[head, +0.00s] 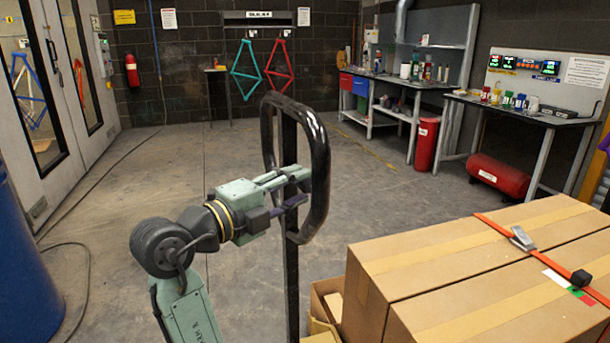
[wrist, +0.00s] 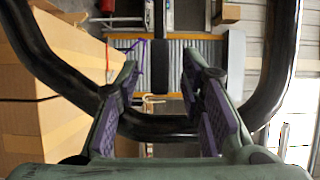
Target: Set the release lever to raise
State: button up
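A black loop handle (head: 319,170) stands upright on a dark post (head: 291,290) left of the cardboard boxes. My gripper (head: 294,187) reaches in from the left at the loop. In the wrist view my gripper (wrist: 160,70) has its purple-padded fingers spread, with a clear gap between them. The curved bottom of the loop handle (wrist: 160,126) crosses behind the fingers. A dark upright piece (wrist: 160,65) shows between the fingertips; I cannot tell whether it is the release lever or part of the post. No lever marking or setting can be read.
Large strapped cardboard boxes (head: 480,270) fill the lower right, close to the handle. A blue drum (head: 22,260) stands at the left edge. Workbenches (head: 400,85) and a red cylinder (head: 498,176) are at the back right. The middle floor is clear apart from a cable (head: 88,265) at left.

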jog(key=shift+p+x, duration=0.3)
jog(key=shift+x, duration=1.15)
jog(key=shift+c, duration=0.2)
grip_shut()
